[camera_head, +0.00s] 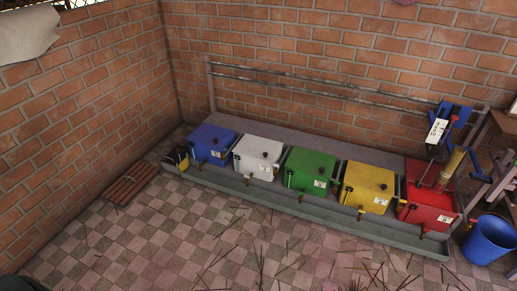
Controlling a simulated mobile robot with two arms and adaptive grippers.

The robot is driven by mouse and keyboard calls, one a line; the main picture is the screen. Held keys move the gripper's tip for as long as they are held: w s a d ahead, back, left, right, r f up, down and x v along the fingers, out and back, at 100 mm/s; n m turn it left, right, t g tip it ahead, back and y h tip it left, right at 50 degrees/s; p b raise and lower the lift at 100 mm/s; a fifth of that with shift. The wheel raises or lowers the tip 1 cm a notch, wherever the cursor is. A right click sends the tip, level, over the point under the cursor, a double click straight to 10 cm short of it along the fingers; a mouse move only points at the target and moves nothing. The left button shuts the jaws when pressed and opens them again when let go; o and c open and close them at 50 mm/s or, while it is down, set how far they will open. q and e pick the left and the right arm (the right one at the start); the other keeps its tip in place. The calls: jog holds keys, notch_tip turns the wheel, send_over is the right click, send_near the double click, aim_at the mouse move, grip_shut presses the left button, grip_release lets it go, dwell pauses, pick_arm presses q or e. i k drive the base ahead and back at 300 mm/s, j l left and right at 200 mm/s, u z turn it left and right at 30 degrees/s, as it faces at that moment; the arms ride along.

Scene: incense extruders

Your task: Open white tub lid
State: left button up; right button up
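The white tub (254,167) stands on a low grey metal bench, between the blue tub (209,156) on its left and the green tub (308,182) on its right. Its white lid (257,148) lies flat over the top and looks shut. A small dark knob or latch shows near the lid's front right, and a small label is on the front face. Neither of my grippers is in view.
A yellow tub (364,196) and a red tub (426,213) with an upright device stand farther right. A blue bucket (488,240) is at the far right. A grey trough (300,212) runs before the tubs. Thin sticks litter the checkered floor (165,232). Brick walls stand behind and left.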

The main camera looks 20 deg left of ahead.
aim_at(267, 150)
jog(key=i+j+z, duration=0.25)
jog(key=j, duration=0.35)
jog(key=i+j+z, duration=0.1)
jog(key=i+j, duration=0.2)
jog(key=i+j+z, duration=0.1)
jog(key=j, duration=0.25)
